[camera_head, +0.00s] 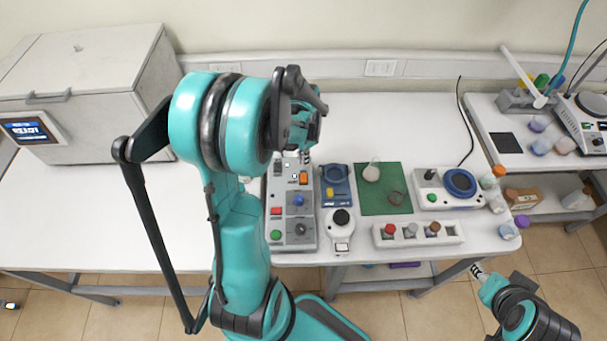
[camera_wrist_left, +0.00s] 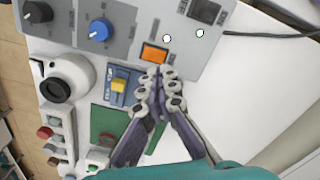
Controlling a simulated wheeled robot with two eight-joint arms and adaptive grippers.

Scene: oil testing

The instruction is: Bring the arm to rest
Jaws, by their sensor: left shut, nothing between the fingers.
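My left arm (camera_head: 240,240) rises from the bottom and bends over the table, teal with black joints. Its gripper (camera_head: 305,156) hangs over the grey control panel (camera_head: 289,244) and is partly hidden by the wrist. In the left wrist view the fingers of the left gripper (camera_wrist_left: 161,74) meet at the tips, shut and empty, in front of the orange switch (camera_wrist_left: 154,53). I cannot tell whether they touch the panel. My right arm (camera_head: 535,318) is at the bottom right, off the table's front edge, with its gripper (camera_head: 479,269) small and its fingers unclear.
A white chest (camera_head: 95,85) stands at the back left. Right of the panel are a green mat (camera_head: 368,205), a white sample rack (camera_head: 455,235) and a device with a blue ring (camera_head: 460,183). A second table (camera_head: 490,120) is at the right. The left tabletop is clear.

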